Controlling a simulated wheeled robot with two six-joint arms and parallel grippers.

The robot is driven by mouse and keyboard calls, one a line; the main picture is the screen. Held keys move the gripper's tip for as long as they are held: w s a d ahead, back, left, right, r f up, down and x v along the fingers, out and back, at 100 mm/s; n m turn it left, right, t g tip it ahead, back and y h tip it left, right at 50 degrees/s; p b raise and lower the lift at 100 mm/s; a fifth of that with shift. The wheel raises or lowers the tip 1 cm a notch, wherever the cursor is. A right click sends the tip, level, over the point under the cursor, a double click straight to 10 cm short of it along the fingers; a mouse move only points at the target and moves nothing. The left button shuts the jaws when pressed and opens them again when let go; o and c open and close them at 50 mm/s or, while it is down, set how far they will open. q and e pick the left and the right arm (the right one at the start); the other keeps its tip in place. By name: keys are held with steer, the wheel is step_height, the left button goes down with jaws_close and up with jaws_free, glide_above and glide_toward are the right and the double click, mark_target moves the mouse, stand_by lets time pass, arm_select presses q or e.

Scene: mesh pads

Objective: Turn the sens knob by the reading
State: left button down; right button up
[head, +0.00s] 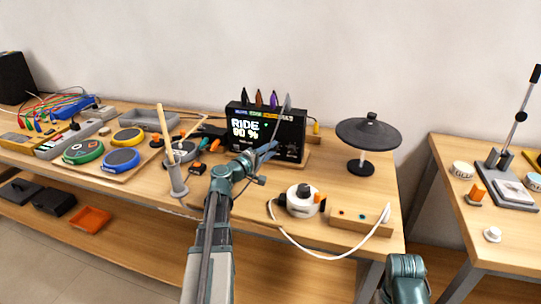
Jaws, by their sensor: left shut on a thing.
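The black drum module (291,128) stands on the wooden table, and its lit screen (245,129) reads "RIDE 90 %". Small dark controls show on the module's face just right of the fingers. Part of my right arm shows at the bottom right, but its gripper is out of view.
Green (83,151), blue (121,160) and yellow (128,136) pads lie to the left. A stick stands in a grey holder (178,187). A black cymbal (368,134) stands at right. A white round device (302,201) and a cabled wooden box (361,218) sit in front.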

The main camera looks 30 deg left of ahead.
arm_select(q)
steer(key=shift+f+n+t+b, duration=0.15)
steer(key=shift+n+t+b, duration=0.15)
steer(key=shift+n+b, duration=0.4)
steer(key=c, duration=0.6)
jaws_free()
steer(key=s, duration=0.4)
steer(key=s+a, duration=0.1)
steer(key=s, duration=0.4)
steer(key=s+a, duration=0.1)
steer(key=s, duration=0.3)
steer(key=shift+s+a+f, duration=0.1)
steer(key=shift+s+f, duration=0.1)
steer(key=shift+s, duration=0.15)
